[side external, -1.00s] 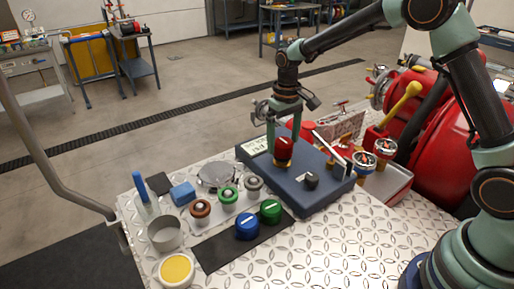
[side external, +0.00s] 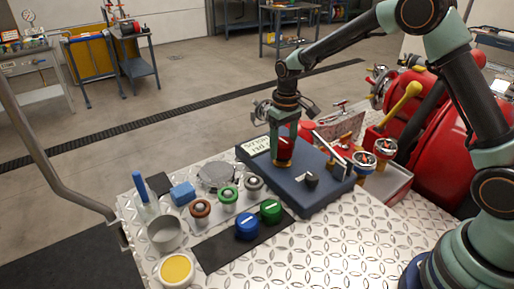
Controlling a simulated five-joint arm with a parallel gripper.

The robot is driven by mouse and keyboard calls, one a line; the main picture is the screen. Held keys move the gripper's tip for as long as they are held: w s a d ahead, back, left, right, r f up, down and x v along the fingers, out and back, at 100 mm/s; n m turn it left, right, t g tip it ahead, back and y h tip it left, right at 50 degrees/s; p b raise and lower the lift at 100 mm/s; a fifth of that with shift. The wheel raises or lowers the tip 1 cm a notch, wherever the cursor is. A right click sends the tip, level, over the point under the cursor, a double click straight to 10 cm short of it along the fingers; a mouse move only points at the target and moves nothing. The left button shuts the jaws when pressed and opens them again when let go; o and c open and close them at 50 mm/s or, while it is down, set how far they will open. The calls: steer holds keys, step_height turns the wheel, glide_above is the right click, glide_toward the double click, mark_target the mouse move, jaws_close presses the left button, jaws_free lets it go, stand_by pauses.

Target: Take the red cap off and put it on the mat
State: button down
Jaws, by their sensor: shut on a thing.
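The red cap (side external: 286,146) is at the dark blue panel block (side external: 318,204), near its back left side. My gripper (side external: 284,155) points down from above and is shut on the red cap, with its fingers hiding part of it. I cannot tell whether the cap touches its seat. The dark mat (side external: 213,255) lies at the front of the metal plate. A blue cap (side external: 247,226) and a green cap (side external: 271,211) stand on the mat's middle and right part.
Several ringed fittings, including a green one (side external: 228,195), stand behind the mat. A metal cup (side external: 165,234), a yellow-filled pot (side external: 176,270) and a blue block (side external: 183,193) are at the left. A black knob (side external: 311,180) is on the block. The mat's left end is bare.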

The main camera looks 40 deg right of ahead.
steer(key=n, duration=0.4)
steer(key=shift+n, duration=0.4)
steer(key=n, duration=0.4)
steer(key=shift+n, duration=0.6)
steer(key=n, duration=0.3)
steer(key=shift+n, duration=1.1)
